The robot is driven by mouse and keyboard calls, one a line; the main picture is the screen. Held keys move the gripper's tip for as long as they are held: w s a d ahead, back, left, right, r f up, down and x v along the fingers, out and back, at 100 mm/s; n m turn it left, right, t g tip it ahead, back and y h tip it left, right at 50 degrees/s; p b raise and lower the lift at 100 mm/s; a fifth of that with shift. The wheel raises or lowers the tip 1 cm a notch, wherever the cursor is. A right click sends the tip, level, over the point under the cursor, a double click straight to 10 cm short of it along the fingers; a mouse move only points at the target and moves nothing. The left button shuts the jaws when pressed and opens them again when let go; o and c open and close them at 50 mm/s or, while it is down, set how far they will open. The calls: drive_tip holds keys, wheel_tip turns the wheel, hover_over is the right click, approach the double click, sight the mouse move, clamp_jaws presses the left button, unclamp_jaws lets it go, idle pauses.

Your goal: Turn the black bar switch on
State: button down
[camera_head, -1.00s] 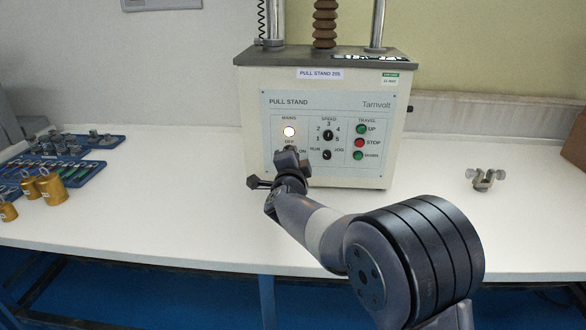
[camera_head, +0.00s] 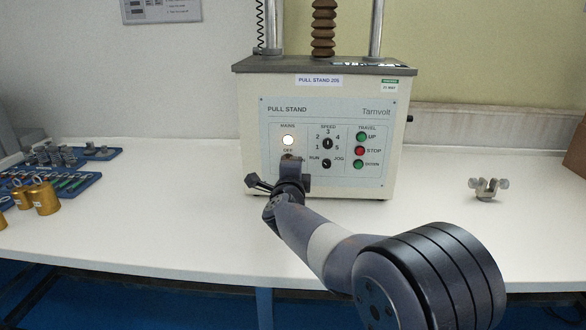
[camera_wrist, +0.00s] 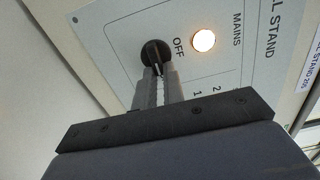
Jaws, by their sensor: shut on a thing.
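The black bar switch (camera_wrist: 155,53) is a round black knob on the pull stand's panel, under the MAINS lamp, beside the OFF label. In the wrist view my gripper (camera_wrist: 156,70) has its two fingers close together on the knob's bar, shut on it. In the head view my gripper (camera_head: 289,160) is at the panel's lower left and hides the switch and the ON label. The MAINS lamp (camera_head: 288,141) is lit; it also glows in the wrist view (camera_wrist: 203,41). The bar's exact angle is mostly hidden by the fingers.
The pull stand (camera_head: 250,120) stands on the white bench (camera_head: 400,230). Its speed knob (camera_head: 327,143), run/jog knob (camera_head: 326,163) and travel buttons (camera_head: 360,151) are right of my gripper. Brass weights (camera_head: 42,197) and blue trays (camera_head: 85,182) lie left; a metal clamp (camera_head: 487,188) stands right.

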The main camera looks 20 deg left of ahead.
drive_tip(key=c, duration=1.5)
unclamp_jaws()
drive_tip(key=v, duration=1)
drive_tip(key=shift+s, duration=0.4)
drive_tip(key=x, duration=1.1)
drive_tip(key=shift+s+d, duration=0.1)
drive_tip(key=shift+s, duration=0.1)
